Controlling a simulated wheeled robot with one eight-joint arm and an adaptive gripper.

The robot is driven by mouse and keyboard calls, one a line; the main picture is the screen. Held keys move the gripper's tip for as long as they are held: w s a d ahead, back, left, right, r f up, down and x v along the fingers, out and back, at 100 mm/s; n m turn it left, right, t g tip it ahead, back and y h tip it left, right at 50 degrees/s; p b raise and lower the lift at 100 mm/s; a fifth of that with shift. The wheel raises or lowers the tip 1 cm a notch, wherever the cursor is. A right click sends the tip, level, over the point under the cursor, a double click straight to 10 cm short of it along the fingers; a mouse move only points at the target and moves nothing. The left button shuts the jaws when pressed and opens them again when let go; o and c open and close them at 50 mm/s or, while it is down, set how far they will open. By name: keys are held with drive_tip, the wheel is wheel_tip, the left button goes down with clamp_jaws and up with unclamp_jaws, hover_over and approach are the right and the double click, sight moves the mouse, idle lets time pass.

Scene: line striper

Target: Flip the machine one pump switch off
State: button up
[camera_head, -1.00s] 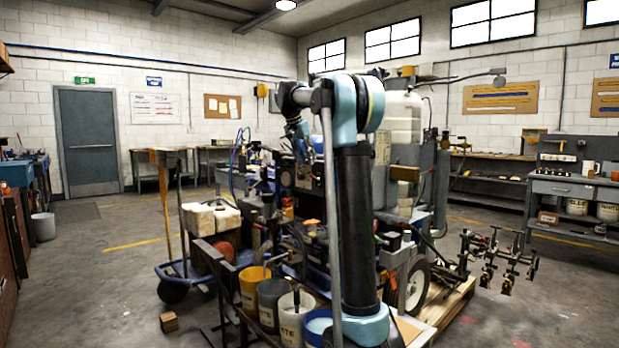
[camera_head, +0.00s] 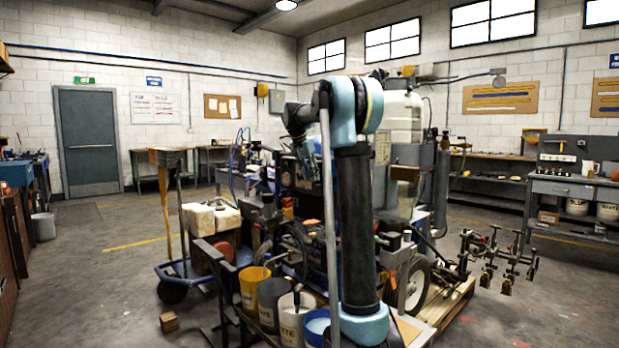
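The line striper machine (camera_head: 410,125), with a pale tank and dark metal parts, stands in the middle of the camera_head view. My arm rises in front of it and hides much of its near side. My gripper (camera_head: 312,172) hangs at the end of the bent forearm, just left of my upright arm link, in front of the machine's dark front parts. It is small and dark against clutter, so I cannot tell whether its fingers are open or touching anything. I cannot make out the pump switch.
Several buckets, one of them yellow (camera_head: 254,288), stand in a rack in front of the machine. A blue hand truck (camera_head: 172,290) is to the left. A wheeled metal rig (camera_head: 497,262) stands at the right. The floor at the left is mostly clear.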

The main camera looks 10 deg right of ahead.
drive_tip(key=shift+a, duration=0.1)
clamp_jaws()
drive_tip(key=shift+s+a+f+t+h, duration=0.1)
drive_tip(key=shift+f+t+h, duration=0.75)
drive_tip(key=shift+h, duration=0.5)
drive_tip(key=shift+s+a+f+t+h, duration=0.1)
drive_tip(key=shift+f+t+h, duration=0.6)
drive_tip(key=shift+t+h, duration=0.5)
drive_tip(key=shift+s+a+f+t+h, duration=0.1)
drive_tip(key=shift+f+t+h, duration=0.65)
drive_tip(key=shift+h, duration=0.8)
drive_tip(key=o, duration=0.7)
unclamp_jaws()
drive_tip(key=shift+c, duration=0.2)
drive_tip(key=shift+a, duration=0.1)
